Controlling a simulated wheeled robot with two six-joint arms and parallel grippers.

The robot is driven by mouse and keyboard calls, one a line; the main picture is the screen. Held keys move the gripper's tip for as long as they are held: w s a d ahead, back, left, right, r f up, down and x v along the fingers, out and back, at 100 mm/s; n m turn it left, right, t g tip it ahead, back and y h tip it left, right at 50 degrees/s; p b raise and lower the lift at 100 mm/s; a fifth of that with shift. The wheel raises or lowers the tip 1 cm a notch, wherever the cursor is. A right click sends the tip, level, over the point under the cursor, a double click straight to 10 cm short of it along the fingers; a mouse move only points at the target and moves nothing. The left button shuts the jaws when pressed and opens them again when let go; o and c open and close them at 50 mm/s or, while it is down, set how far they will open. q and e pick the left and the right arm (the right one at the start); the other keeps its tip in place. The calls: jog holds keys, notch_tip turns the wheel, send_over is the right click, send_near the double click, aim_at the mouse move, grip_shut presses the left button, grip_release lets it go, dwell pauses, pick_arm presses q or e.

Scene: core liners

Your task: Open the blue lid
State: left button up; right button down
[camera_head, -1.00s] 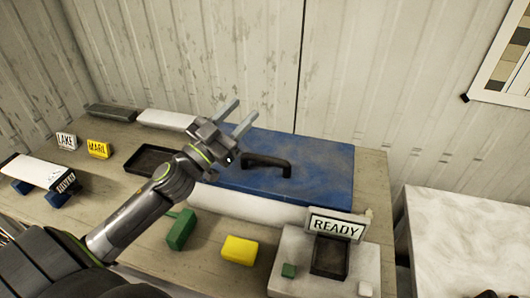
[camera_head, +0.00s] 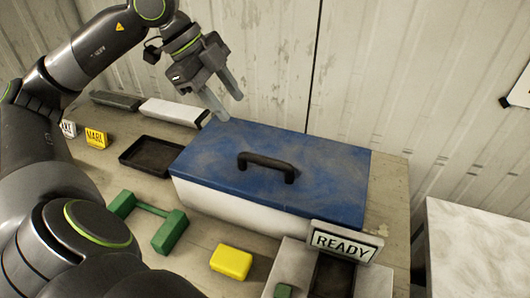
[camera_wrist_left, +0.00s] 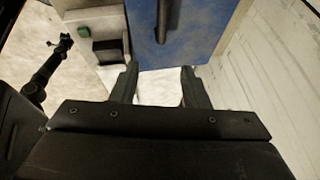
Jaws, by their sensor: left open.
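The blue lid (camera_head: 325,180) lies flat and closed on a white box (camera_head: 225,204). A black bar handle (camera_head: 266,161) stands on its top. My left gripper (camera_head: 227,106) is open and empty above the lid's far left corner, fingers pointing down. It is apart from the handle. In the left wrist view the open fingers (camera_wrist_left: 158,70) show with nothing between them, and the lid (camera_wrist_left: 203,18) and handle (camera_wrist_left: 162,20) lie beyond. What seems to be my right gripper (camera_wrist_left: 62,43) is small at the left of that view; its jaws are unclear.
A READY sign (camera_head: 343,241) stands close to the box's near right corner. A green dumbbell-shaped block (camera_head: 168,232) and a yellow block (camera_head: 231,262) lie in front. A black tray (camera_head: 152,157) is left of the box. A white table (camera_head: 480,235) stands at the right.

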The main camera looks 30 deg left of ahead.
aim_at(262, 158)
pick_arm(q)
jog(key=shift+n+y, duration=0.3)
jog(key=shift+y, duration=0.1)
jog(key=x, duration=0.5)
jog(key=p+x, duration=0.1)
jog(key=x, duration=0.4)
jog(key=a+p+x, duration=0.1)
jog(key=x, duration=0.4)
jog(key=shift+f, duration=0.45)
jog(key=shift+w+d+f, duration=0.1)
jog(key=shift+d+f, duration=0.05)
jog(key=shift+f, duration=0.35)
grip_shut()
